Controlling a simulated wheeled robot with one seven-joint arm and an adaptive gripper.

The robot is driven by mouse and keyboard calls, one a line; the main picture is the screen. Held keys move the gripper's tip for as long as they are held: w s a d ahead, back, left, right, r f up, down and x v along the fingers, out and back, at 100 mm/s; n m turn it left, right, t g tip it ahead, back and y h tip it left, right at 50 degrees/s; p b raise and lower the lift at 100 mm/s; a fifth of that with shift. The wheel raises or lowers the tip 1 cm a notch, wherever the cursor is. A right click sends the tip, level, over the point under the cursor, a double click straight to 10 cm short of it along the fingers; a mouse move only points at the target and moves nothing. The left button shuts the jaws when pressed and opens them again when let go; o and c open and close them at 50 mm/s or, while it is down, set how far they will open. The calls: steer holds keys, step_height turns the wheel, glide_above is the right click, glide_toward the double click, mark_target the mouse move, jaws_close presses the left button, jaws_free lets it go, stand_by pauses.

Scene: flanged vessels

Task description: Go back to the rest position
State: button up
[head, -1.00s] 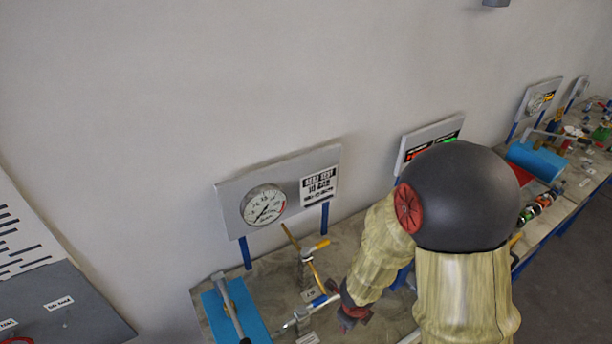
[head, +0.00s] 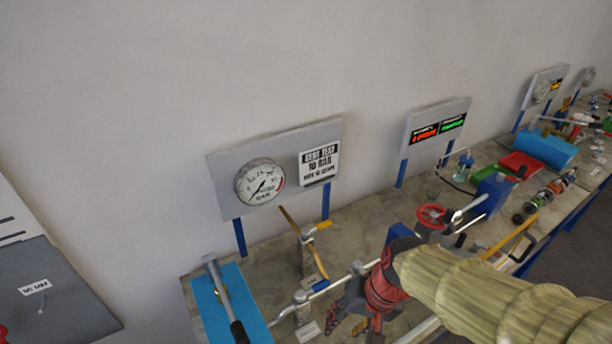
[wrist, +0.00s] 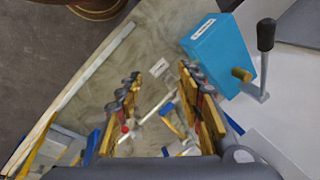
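My sleeved arm comes in from the lower right of the head view. The task names no object.
A blue box with a black-handled lever (wrist: 213,54) stands on the bench, right of the fingers. The bench also carries a pressure gauge (head: 260,182), a yellow-handled valve (head: 318,229) and a red handwheel (head: 433,216). The wall above is bare.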

steer(key=s+d+f+n+t+h+b, duration=0.1)
steer(key=s+d+f+t+h+b, duration=0.2)
steer(key=d+b, duration=0.7)
steer(key=t+b, duration=0.1)
steer(key=b, duration=0.4)
steer(key=shift+s+d+n+t, duration=0.25)
steer(key=shift+s+n+t, duration=0.05)
steer(key=shift+n, duration=0.1)
